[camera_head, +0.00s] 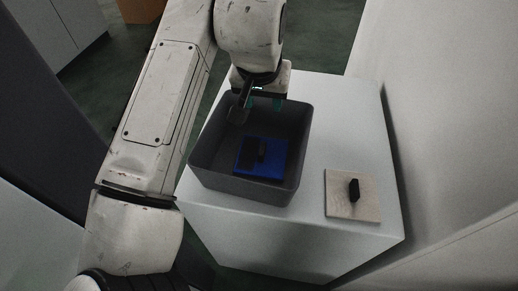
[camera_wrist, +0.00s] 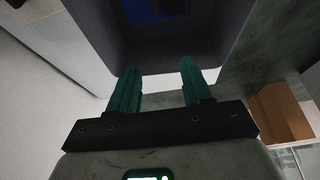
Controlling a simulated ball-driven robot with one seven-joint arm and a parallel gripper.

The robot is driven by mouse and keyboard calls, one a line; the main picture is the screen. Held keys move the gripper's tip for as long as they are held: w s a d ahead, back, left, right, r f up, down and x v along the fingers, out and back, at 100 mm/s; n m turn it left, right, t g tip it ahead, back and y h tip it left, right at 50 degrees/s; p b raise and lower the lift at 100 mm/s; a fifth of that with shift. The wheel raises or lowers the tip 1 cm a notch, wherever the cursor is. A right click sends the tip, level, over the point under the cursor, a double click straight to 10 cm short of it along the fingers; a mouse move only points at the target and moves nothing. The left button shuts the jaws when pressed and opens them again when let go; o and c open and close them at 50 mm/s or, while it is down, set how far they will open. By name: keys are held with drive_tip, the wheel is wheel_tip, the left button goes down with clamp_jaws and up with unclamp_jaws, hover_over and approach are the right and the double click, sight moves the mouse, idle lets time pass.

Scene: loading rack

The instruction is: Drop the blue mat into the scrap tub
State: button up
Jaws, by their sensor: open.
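The blue mat (camera_head: 245,163) lies inside the dark grey scrap tub (camera_head: 235,186), on its floor, with a small black block-like handle (camera_head: 262,150) on top. In the wrist view part of the blue mat (camera_wrist: 158,8) shows at the top edge, inside the tub (camera_wrist: 185,48). My gripper (camera_wrist: 158,78) has two green fingers, spread apart with nothing between them. In the head view my gripper (camera_head: 262,102) is at the tub's far rim, apart from the mat, and its fingertips are partly hidden.
The tub stands on a white block-shaped table (camera_head: 345,120). A beige mat (camera_head: 342,205) with a black handle (camera_head: 354,189) lies right of the tub near the front edge. A pale wall (camera_head: 450,130) rises at the right. An orange-brown box (camera_wrist: 285,112) is on the floor beyond.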

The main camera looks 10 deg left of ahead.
drive_tip(key=b+v, duration=0.1)
drive_tip(key=v, duration=0.9)
drive_tip(key=shift+s+r+b, duration=0.2)
drive_tip(key=shift+r+b, duration=0.1)
